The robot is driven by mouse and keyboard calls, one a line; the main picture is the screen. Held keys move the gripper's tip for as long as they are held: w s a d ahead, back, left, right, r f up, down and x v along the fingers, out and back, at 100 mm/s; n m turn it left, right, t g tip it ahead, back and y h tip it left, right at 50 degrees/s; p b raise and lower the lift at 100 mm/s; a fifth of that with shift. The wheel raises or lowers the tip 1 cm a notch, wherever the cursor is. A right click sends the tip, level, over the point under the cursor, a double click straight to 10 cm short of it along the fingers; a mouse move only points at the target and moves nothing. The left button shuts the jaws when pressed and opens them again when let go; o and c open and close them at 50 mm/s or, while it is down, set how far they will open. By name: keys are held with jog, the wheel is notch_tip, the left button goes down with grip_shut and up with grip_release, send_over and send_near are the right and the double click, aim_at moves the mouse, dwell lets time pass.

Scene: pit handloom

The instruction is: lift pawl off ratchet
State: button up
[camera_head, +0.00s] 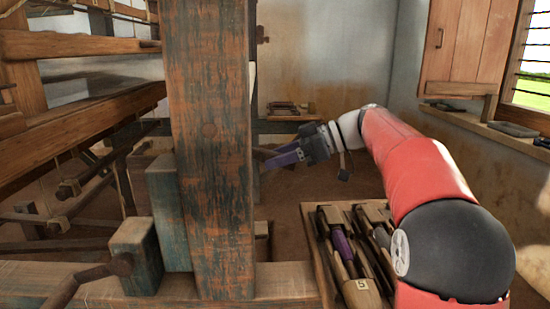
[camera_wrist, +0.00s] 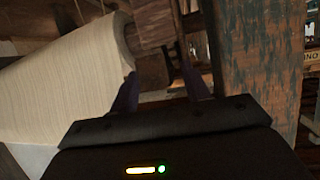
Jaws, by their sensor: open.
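My gripper (camera_head: 266,160) is just right of the tall worn wooden post (camera_head: 212,130) in the head view, pointing left, its purple fingers apart. Their tips are close to the post's edge, partly hidden by it. In the wrist view my gripper (camera_wrist: 160,84) is open, with nothing visible held between its fingers. A roll of pale cloth (camera_wrist: 68,82) lies left of the fingers, and the post (camera_wrist: 262,55) stands to the right. Dark wooden parts show behind the fingers. I cannot clearly make out the pawl or the ratchet in either view.
A wooden tray (camera_head: 318,262) with several tools lies below my arm. Loom beams (camera_head: 85,122) and cords fill the left. A wooden handle (camera_head: 88,275) sticks out at lower left. A low shelf (camera_head: 290,118) stands at the back. A window sill (camera_head: 480,122) runs along the right wall.

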jog(key=shift+a+f, duration=0.25)
jog(key=shift+a, duration=0.25)
